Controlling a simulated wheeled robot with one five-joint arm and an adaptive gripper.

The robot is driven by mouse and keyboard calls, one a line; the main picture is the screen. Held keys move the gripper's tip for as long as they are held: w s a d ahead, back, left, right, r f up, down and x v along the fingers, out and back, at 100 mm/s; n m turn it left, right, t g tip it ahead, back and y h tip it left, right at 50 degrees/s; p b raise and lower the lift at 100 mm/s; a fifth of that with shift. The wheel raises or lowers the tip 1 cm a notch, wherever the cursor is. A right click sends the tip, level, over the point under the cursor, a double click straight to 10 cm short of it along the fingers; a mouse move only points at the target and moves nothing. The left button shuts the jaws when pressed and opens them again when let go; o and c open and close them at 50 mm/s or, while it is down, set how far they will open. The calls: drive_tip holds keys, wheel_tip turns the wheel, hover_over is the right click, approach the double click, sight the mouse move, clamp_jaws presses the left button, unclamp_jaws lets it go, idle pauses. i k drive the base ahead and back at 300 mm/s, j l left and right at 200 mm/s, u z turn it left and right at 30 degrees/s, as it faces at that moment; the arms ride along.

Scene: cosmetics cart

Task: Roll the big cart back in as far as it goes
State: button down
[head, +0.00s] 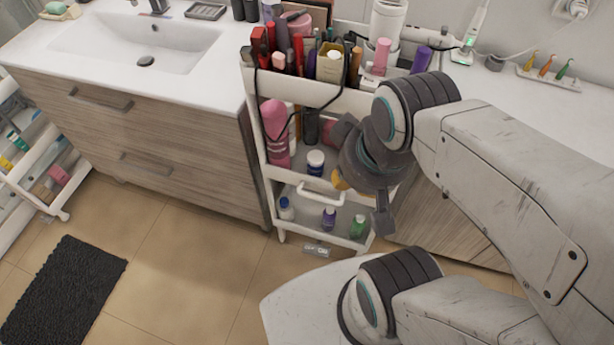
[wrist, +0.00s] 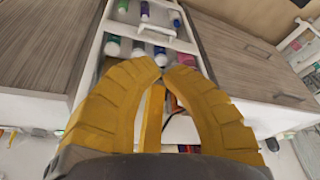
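The big cart (head: 272,185) is white with several tiers of cosmetics and stands in the gap between the sink cabinet and the right cabinet. Its front looks close to the cabinet fronts; its exact depth in the gap is hard to tell. A white loop handle (head: 320,193) shows low on its front, and also in the wrist view (wrist: 250,40). My gripper (head: 341,182) is in front of the cart's middle and lower tiers, its fingers mostly hidden by my wrist. In the wrist view, its yellow fingers (wrist: 166,64) converge with tips together, nothing visibly held. Contact with the cart is unclear.
The sink cabinet (head: 170,130) borders the cart on the left, the right cabinet (head: 455,235) on the right. Another white cart (head: 40,180) stands far left. A dark mat (head: 65,295) lies on the tiled floor, which is clear between mat and cart.

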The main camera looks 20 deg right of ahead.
sight(301, 56)
drive_tip(key=j+u, duration=0.1)
drive_tip(key=j, duration=0.45)
drive_tip(key=i+j+u, duration=0.15)
drive_tip(key=j, duration=0.35)
drive_tip(key=j+u, duration=0.1)
drive_tip(key=j, duration=0.4)
drive_tip(key=i+j+u, duration=0.1)
drive_tip(key=j, duration=0.45)
drive_tip(key=i+j+u, duration=0.15)
drive_tip(key=j, duration=0.35)
